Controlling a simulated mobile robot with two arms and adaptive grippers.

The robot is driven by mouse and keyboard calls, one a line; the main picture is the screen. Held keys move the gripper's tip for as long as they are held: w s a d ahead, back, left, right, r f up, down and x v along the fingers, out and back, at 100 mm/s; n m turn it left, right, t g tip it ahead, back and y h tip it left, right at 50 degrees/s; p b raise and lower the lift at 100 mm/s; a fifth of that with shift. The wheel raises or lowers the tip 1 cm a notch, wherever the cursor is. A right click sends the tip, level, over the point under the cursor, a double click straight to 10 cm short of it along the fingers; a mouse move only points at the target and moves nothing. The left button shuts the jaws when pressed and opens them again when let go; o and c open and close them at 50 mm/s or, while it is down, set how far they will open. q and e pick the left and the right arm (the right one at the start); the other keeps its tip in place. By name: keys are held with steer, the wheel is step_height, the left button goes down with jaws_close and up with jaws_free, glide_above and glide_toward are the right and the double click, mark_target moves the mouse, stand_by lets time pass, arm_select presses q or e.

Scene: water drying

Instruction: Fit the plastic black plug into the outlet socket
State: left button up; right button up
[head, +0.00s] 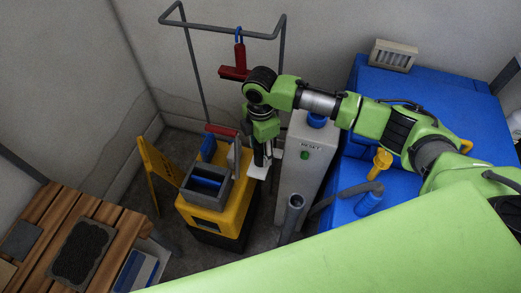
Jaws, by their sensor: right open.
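My right arm reaches in from the right, and its gripper (262,161) points down between the yellow mop bucket and the grey cabinet (315,150) marked RESET. The gripper is open; its fingers are dark and small here. A small white piece (258,173) shows right at the fingertips; I cannot tell whether they touch it. I cannot make out the black plug or the outlet socket for sure. My left gripper is not in view.
The yellow mop bucket (190,213) with a grey wringer stands left of the gripper. A wooden bench (60,225) is at left, a large blue tank (440,85) at right. A grey pipe (293,212) stands before the cabinet.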

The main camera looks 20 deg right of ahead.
steer(key=shift+f, duration=0.4)
steer(key=c, duration=1.2)
steer(key=shift+r, duration=0.1)
